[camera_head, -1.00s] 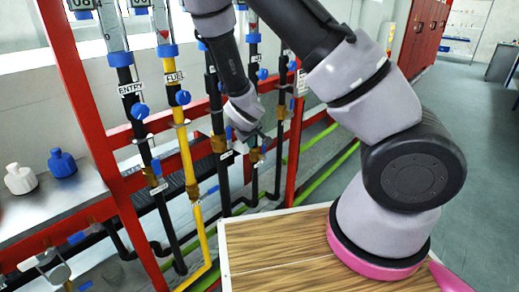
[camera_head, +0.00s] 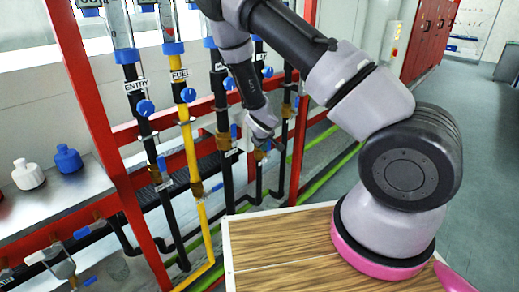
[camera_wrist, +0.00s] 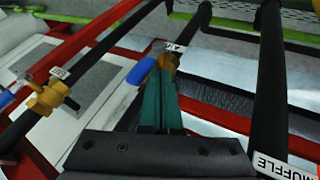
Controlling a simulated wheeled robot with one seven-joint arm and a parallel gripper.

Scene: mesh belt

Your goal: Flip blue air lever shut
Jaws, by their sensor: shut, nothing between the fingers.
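My gripper (camera_wrist: 158,105) is shut and empty, with dark teal fingers pointing at a brass valve (camera_wrist: 172,64) in the wrist view. A small tag (camera_wrist: 175,46), too small to read surely, sits just beyond the valve. A blue lever (camera_wrist: 139,71) shows close along the left side of the fingertips; I cannot tell whether they touch. The fingers hide part of this valve and pipe. In the head view, my gripper (camera_head: 262,140) is among the black pipes, right of a blue lever (camera_head: 234,131) on the third pipe. Another blue lever (camera_head: 266,147) is by the fingertips.
A yellow FUEL pipe (camera_head: 186,125) and a black ENTRY pipe (camera_head: 139,115) stand left of my gripper. Red rails (camera_head: 88,105) frame the pipes. In the wrist view, a black MUFFLE pipe (camera_wrist: 271,75) is at right, and another brass valve (camera_wrist: 48,98) is at left.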

